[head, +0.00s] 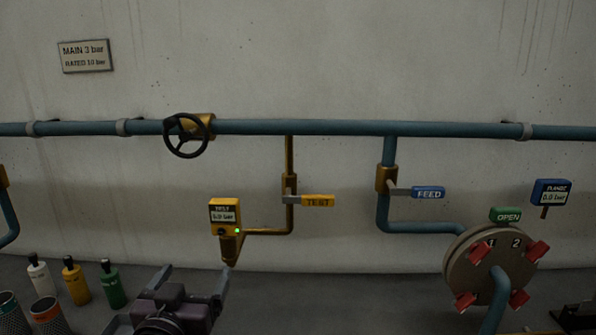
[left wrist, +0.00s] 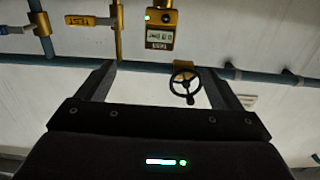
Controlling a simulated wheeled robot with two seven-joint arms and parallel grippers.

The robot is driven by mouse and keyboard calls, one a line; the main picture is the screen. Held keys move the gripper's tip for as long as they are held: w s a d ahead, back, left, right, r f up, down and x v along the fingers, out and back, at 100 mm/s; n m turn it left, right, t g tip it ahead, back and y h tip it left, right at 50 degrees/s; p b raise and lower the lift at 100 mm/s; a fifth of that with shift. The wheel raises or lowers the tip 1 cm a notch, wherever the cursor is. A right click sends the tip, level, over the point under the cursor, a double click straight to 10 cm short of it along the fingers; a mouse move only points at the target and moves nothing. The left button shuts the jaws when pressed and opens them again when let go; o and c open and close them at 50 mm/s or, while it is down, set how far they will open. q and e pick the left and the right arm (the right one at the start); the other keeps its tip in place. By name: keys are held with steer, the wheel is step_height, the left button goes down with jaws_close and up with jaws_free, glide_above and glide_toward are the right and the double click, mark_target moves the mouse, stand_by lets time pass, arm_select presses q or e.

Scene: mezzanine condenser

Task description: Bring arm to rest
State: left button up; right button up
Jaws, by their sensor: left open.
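My left gripper (head: 192,275) is at the bottom of the head view, below and left of the yellow test gauge. Its two fingers are spread apart with nothing between them. In the left wrist view its fingers (left wrist: 162,78) are also apart and empty. That view looks toward the wall upside down, with the black handwheel (left wrist: 185,84) and the test gauge (left wrist: 160,28) beyond the fingers. The gripper appears clear of the pipes. My right gripper is not in view.
A blue pipe (head: 330,128) crosses the wall with a handwheel (head: 186,135), a TEST lever (head: 318,201) and a FEED lever (head: 428,193). A round flange (head: 470,275) with red clamps stands at right. Several bottles (head: 75,280) and mesh cylinders (head: 48,315) stand at lower left.

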arm_select(q)
steer(key=s+a+f+m+g, duration=0.1)
steer(key=s+f+g, duration=0.6)
steer(key=s+f, duration=0.45)
steer(key=s+a+f+m+g, duration=0.1)
steer(key=s+f+g, duration=0.7)
steer(key=f, duration=0.7)
step_height(320, 180, down, 30)
steer(key=s, duration=0.3)
steer(key=s+a+f+g, duration=0.1)
steer(key=s+a+f, duration=0.2)
steer(key=s+f, duration=1.4)
steer(key=shift+s+a+f+g+y, duration=0.15)
steer(key=shift+s+f+g+y, duration=0.2)
steer(key=shift+s, duration=0.65)
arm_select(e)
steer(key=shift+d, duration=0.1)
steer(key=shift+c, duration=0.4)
